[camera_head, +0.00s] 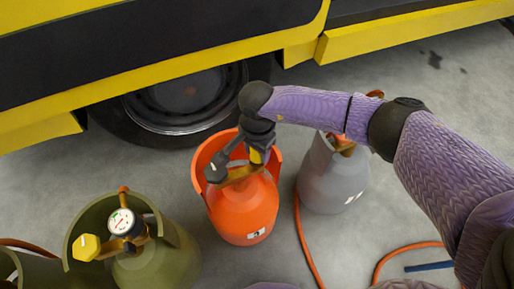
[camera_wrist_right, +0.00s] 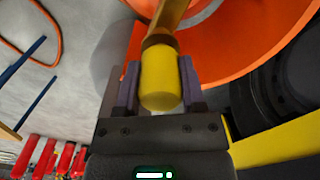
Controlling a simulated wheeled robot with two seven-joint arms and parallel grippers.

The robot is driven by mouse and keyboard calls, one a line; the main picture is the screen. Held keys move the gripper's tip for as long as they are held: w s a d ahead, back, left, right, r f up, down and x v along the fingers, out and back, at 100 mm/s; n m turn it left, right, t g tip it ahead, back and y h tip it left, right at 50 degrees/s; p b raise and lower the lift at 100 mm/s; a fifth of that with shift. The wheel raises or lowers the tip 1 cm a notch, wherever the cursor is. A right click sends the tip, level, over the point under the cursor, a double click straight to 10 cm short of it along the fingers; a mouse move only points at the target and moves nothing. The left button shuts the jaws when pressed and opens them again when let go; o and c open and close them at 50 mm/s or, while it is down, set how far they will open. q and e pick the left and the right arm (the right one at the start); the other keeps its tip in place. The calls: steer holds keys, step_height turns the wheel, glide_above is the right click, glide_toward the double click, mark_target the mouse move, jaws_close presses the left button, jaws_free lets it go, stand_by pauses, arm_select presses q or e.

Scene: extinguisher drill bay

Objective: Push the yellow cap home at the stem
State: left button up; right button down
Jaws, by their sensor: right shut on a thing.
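The yellow cap (camera_head: 256,156) is at the brass valve (camera_head: 238,174) on top of the orange cylinder (camera_head: 245,210). In the right wrist view the cap (camera_wrist_right: 160,82) sits between the two fingers of my right gripper (camera_wrist_right: 158,74), which is shut on it. The cap's far end meets a brown ring (camera_wrist_right: 160,41) at the brass stem (camera_wrist_right: 170,14), in line with it; I cannot tell how far on it is. In the head view my right gripper (camera_head: 257,148) reaches down inside the orange collar and partly hides the cap and valve. My left gripper is not in view.
The orange collar (camera_head: 205,158) surrounds the valve closely. A grey cylinder (camera_head: 330,180) stands right, an olive one (camera_head: 165,265) with a gauge (camera_head: 121,222) and yellow knob (camera_head: 85,247) left. A yellow-black vehicle (camera_head: 160,70) is behind. Orange hoses (camera_head: 304,245) lie on the floor.

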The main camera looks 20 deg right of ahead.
steer(key=shift+f+b, duration=0.45)
steer(key=shift+f, duration=0.35)
stand_by(0.5)
steer(key=shift+c, duration=0.5)
jaws_free()
